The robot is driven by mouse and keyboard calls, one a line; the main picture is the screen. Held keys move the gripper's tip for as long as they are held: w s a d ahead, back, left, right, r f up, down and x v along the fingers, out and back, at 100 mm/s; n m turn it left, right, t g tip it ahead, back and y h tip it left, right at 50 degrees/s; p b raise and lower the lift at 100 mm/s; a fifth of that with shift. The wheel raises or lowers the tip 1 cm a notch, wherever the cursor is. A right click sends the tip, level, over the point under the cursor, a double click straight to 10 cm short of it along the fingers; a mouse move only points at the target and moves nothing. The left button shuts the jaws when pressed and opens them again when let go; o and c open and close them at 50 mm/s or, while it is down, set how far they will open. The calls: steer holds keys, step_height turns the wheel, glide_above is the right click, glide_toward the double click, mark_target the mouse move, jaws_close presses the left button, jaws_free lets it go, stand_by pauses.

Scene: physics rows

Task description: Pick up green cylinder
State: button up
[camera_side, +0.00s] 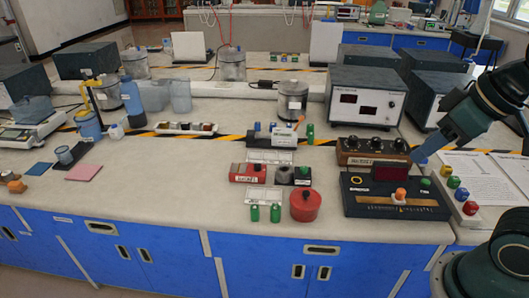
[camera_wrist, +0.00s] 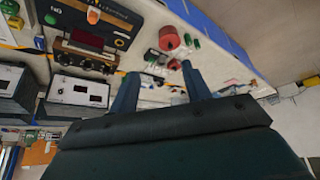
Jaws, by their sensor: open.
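Two small green cylinders (camera_side: 254,213) (camera_side: 275,213) stand side by side near the bench's front edge, left of a round red pot (camera_side: 305,205). They also show near the top of the wrist view (camera_wrist: 188,40) (camera_wrist: 197,43). Another green cylinder (camera_side: 310,134) stands farther back, beside a dark block. Which one the task means, I cannot tell. My gripper (camera_side: 418,156) is open and empty, above the dark instruments at the right, well away from the front pair. In the wrist view its two fingers (camera_wrist: 159,70) are spread, with nothing seen between them.
A dark panel (camera_side: 360,205) with an orange knob and a dial box (camera_side: 372,150) lie below and left of my gripper. A white instrument (camera_side: 366,103) stands behind. A strip of coloured knobs (camera_side: 462,194) is at right. The bench's left front is mostly clear.

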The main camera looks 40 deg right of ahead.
steer(key=w+a+r+n+g, duration=0.15)
steer(key=w+n, duration=0.25)
steer(key=w, duration=0.4)
steer(key=n+g, duration=0.4)
steer(key=n, duration=0.9)
glide_above(255, 207)
step_height(255, 207, down, 18)
steer(key=shift+a+f, duration=0.1)
steer(key=shift+f, duration=0.1)
steer(key=shift+f, duration=4.3)
steer(key=shift+f, duration=0.1)
